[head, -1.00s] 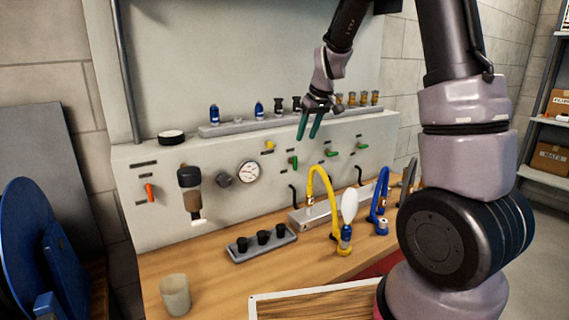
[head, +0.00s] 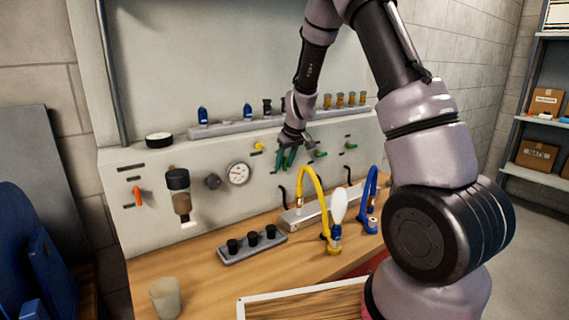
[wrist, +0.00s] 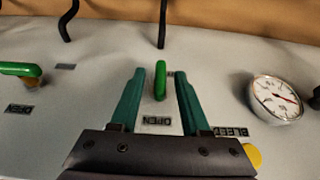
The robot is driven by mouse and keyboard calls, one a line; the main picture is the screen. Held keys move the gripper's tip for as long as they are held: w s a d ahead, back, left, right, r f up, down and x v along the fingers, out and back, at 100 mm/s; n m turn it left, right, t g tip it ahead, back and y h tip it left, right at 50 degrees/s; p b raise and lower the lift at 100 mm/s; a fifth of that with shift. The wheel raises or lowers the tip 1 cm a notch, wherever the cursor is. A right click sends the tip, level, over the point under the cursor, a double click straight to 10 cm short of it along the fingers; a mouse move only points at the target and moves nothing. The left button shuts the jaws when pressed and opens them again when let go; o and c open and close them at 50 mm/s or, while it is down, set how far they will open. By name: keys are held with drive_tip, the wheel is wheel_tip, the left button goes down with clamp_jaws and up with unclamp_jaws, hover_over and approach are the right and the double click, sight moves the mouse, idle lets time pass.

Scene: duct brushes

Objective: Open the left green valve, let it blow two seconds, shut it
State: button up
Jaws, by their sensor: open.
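The left green valve's lever (wrist: 160,81) stands upright in the wrist view, between my gripper's two fingers. The gap to each finger is visible, and an OPEN label shows just below it in that view. My gripper (head: 286,160) is open, its green fingers (wrist: 159,100) either side of the lever. In the head view the gripper is against the panel front and largely hides this valve. A second green valve (head: 321,154) is to its right, its handle (wrist: 20,69) lying sideways in the wrist view. A third green valve (head: 350,146) is farther right.
A yellow knob (head: 258,147) and a round gauge (head: 238,174) are left of the gripper. Below are a yellow hose (head: 308,178), a blue hose (head: 368,190) and a tray (head: 270,245) with black caps. Bottles stand on the ledge (head: 235,128) above.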

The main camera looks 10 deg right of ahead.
clamp_jaws()
drive_tip(key=shift+d+y, duration=0.15)
drive_tip(key=shift+y, duration=0.15)
drive_tip(key=shift+d+g+y, duration=0.15)
drive_tip(key=shift+g+y, duration=0.25)
drive_tip(key=shift+y, duration=0.3)
drive_tip(key=g+y, duration=0.1)
drive_tip(key=y, duration=0.1)
drive_tip(key=m+y, duration=0.1)
drive_tip(key=y, duration=0.2)
drive_tip(key=shift+w+d+f+m+g, duration=0.1)
drive_tip(key=shift+w+f+m+g, duration=0.1)
drive_tip(key=shift+m+g, duration=0.15)
drive_tip(key=m+g+y, duration=0.1)
drive_tip(key=y, duration=0.4)
drive_tip(key=shift+f, duration=0.15)
drive_tip(key=shift+f+m+g+y, duration=0.15)
drive_tip(key=shift+m+y, duration=0.3)
drive_tip(key=shift+y, duration=0.55)
drive_tip(key=shift+r+m+g+y, duration=0.15)
drive_tip(key=shift+m+y, duration=0.25)
drive_tip(key=shift+y, duration=0.6)
drive_tip(key=shift+s+f, duration=0.1)
